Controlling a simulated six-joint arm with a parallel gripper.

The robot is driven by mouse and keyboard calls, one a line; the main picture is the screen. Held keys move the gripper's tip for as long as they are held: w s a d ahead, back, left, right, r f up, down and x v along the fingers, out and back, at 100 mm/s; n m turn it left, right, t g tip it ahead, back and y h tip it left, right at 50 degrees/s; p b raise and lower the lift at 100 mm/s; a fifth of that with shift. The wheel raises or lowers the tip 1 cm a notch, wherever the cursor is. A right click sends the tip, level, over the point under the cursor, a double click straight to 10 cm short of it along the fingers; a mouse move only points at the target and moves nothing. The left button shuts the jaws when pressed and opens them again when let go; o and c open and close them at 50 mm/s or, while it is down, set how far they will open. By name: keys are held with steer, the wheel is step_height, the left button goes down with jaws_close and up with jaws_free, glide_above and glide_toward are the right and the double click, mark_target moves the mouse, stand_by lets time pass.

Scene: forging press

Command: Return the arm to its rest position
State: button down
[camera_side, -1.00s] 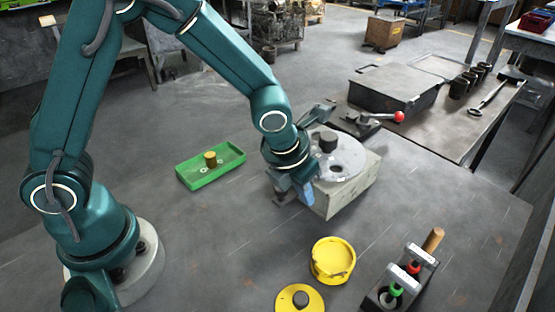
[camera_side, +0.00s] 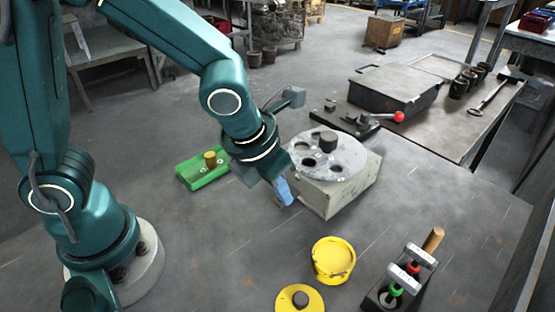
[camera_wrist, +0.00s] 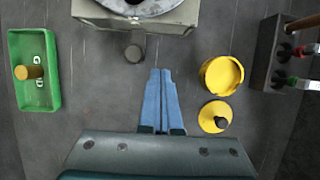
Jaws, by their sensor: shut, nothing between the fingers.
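My gripper (camera_side: 284,192) is shut and empty, with its blue fingers pointing down above the table. In the side view it hangs just left of the grey block (camera_side: 345,193), which carries a round grey plate (camera_side: 349,158) with holes. A dark cylinder (camera_side: 328,142) stands on the plate. In the wrist view the closed fingertips (camera_wrist: 161,72) point toward the block (camera_wrist: 180,20), apart from it. A short dark grey cylinder (camera_wrist: 134,53) stands on the table just in front of the block there; I cannot make it out in the side view.
A green tray (camera_side: 190,180) with a brass cylinder (camera_side: 210,158) is at left. A yellow cup (camera_side: 333,260), a yellow disc (camera_side: 314,302) and a rack of tools (camera_side: 408,275) are in front. A red-knobbed lever (camera_side: 398,116) and dark box (camera_side: 395,90) are behind.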

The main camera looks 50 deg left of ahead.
steer(key=s+a+r+n+t, duration=0.25)
steer(key=a+r+n, duration=0.25)
steer(key=r+n, duration=0.3)
steer(key=s+a+n, duration=0.1)
steer(key=s+n, duration=0.2)
steer(key=n, duration=1.1)
steer(key=s+a+n+g, duration=0.1)
steer(key=s+n, duration=0.3)
steer(key=n, duration=1)
steer(key=shift+s+r, duration=0.2)
steer(key=shift+r, duration=0.15)
steer(key=shift+a, duration=0.1)
